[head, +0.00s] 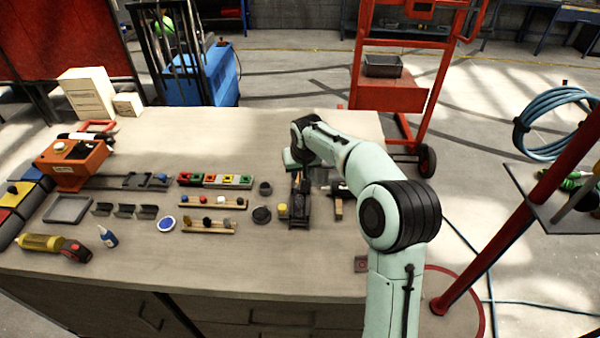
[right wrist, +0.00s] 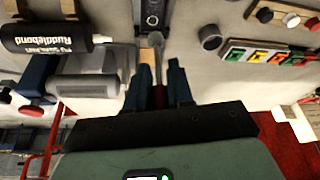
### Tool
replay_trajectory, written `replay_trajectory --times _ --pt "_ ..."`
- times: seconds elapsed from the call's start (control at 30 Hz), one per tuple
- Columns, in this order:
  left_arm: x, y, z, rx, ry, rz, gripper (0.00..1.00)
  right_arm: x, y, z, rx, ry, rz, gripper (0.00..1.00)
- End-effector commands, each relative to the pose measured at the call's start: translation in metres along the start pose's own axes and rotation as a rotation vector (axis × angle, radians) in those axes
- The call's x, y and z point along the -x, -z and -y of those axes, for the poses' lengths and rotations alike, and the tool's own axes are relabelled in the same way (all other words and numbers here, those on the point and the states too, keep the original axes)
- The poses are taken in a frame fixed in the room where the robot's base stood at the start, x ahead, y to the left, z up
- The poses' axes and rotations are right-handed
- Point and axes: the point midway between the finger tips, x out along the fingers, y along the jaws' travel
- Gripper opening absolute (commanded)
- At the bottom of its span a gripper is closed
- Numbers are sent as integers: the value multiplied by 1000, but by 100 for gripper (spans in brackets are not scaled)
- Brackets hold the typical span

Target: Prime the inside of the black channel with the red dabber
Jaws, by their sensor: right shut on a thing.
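My right gripper (right wrist: 157,80) is shut on the red dabber (right wrist: 160,97); only a dark red bit shows between the fingers, with a thin grey stem and tip pointing away from the hand. The tip shows near the end of a dark, long piece with a pale strip along it, which looks like the black channel (right wrist: 151,15). I cannot tell whether the tip touches it. In the head view my right gripper (head: 299,180) is over the right part of the bench, just beyond the dark piece (head: 299,213), and the dabber is hidden. My left gripper is out of view.
A dark cup (right wrist: 210,37) and a row of coloured blocks (right wrist: 270,55) are on the other side. The bench front (head: 220,268) is mostly clear.

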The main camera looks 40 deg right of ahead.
Motion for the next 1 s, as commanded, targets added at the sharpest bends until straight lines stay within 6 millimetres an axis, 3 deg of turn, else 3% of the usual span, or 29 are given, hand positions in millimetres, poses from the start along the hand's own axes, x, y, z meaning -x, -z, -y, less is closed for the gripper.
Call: replay_trajectory --times 0.6,1.0 --pt "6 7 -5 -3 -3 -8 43 24 6 -3 1 0 -1 0" --pt "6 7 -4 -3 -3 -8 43 25 6 -3 1 0 0 0"
